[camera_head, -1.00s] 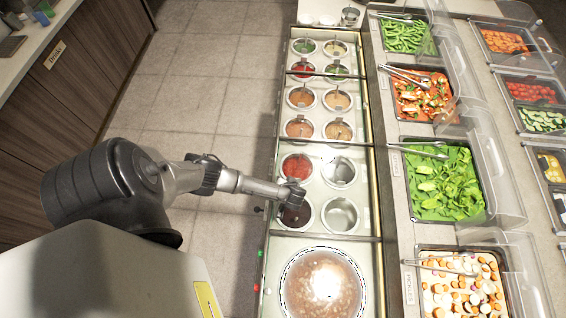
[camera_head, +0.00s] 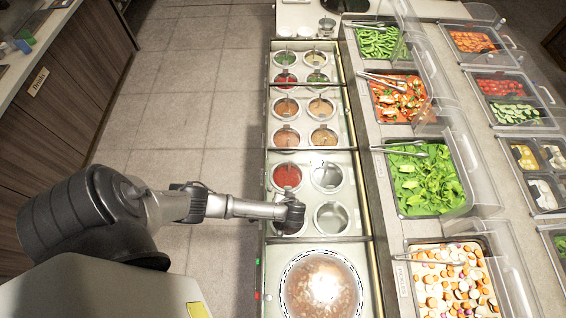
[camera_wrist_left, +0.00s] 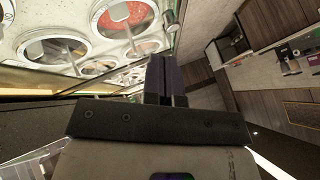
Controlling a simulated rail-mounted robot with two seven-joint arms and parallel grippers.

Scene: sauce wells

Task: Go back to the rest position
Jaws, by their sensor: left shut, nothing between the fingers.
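My left gripper (camera_head: 292,214) is at the front-left sauce well (camera_head: 288,230) in the head view and covers most of it. In the left wrist view its dark fingers (camera_wrist_left: 166,75) are together with nothing between them. The sauce wells lie at the upper left of that view, beside the fingers. A well of red sauce (camera_head: 287,177) is just behind the gripper in the head view. Two empty-looking steel wells, one back (camera_head: 326,178) and one front (camera_head: 332,217), are to its right. My right gripper is not in view.
A large round pot of soup (camera_head: 322,283) sits in front of the wells. A wooden counter (camera_head: 70,85) is at the left. The tiled floor (camera_head: 175,110) between is clear.

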